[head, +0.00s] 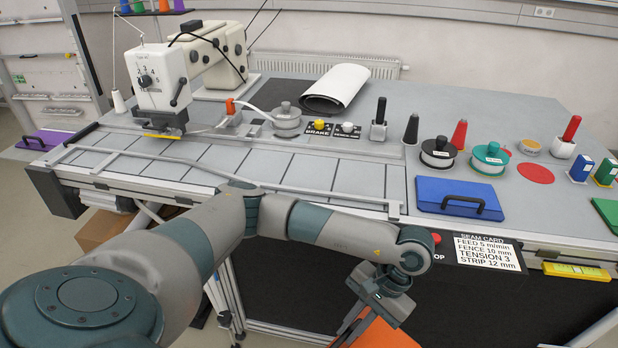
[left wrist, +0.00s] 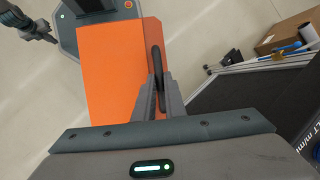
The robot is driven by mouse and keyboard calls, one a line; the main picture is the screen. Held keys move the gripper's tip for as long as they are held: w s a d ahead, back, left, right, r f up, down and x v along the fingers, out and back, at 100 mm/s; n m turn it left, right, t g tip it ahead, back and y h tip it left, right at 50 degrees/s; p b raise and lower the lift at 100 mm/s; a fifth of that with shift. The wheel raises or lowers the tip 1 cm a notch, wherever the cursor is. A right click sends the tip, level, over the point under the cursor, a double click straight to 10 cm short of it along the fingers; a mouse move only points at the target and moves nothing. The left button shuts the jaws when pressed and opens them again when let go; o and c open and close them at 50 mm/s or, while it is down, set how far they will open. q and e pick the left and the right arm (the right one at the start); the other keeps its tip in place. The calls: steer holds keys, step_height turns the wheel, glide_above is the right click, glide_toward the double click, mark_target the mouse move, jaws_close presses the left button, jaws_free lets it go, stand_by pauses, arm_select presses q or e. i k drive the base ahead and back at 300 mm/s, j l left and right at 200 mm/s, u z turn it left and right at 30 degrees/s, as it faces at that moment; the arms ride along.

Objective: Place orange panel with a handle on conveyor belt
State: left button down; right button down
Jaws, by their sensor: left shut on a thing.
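The orange panel (head: 383,335) hangs low in front of the table, cut off by the bottom edge of the head view. In the left wrist view its flat orange face (left wrist: 112,75) shows largely, with a black bar handle (left wrist: 158,62) along its right side. My left gripper (head: 362,308) points down and is shut on that handle; its fingers (left wrist: 157,98) also show in the left wrist view. The conveyor belt (head: 205,157), grey and segmented, runs along the table's front behind my left arm.
A sewing machine (head: 165,75) stands over the belt's left part. A rail (head: 290,188) runs along the belt's front. A blue panel with a black handle (head: 458,198) lies right of the belt, near spools (head: 438,153). The visible belt segments look clear.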

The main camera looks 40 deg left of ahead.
mark_target(331, 171)
steer(key=k+j+z, duration=0.1)
steer(key=k+j, duration=0.2)
steer(key=j, duration=0.2)
steer(key=k+j+z, duration=0.1)
steer(key=k+j, duration=0.25)
steer(key=j, duration=0.1)
